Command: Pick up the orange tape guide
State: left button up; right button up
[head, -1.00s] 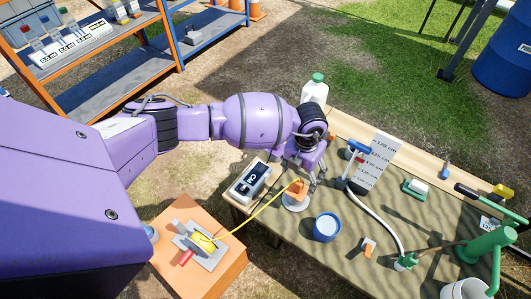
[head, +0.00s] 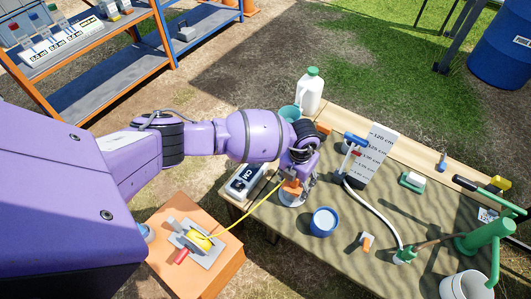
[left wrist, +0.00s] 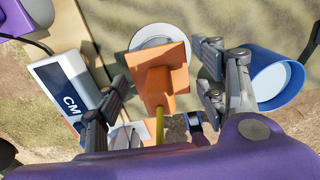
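The orange tape guide (head: 291,187) stands on a round pale base (head: 284,200) near the table's left edge. A yellow tape (head: 240,219) runs from it to a reel (head: 198,240) on the orange stand. My left gripper (head: 299,178) is over the guide and partly hides it. In the left wrist view the guide (left wrist: 172,62) lies between the two spread fingers of my left gripper (left wrist: 163,84). A gap shows on both sides of the guide, so the gripper is open. My right gripper is in neither view.
A CM meter box (head: 246,180) stands close on the left of the guide, and a blue-rimmed cup (head: 324,222) on its right. A white jug (head: 311,92), a level board (head: 376,157) and a green pump (head: 487,240) stand further off. The table's front middle is mostly clear.

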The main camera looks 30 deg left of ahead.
pick_arm(q)
jog(key=shift+w+r, duration=0.15)
jog(key=shift+w, duration=0.05)
jog(key=c, duration=0.8)
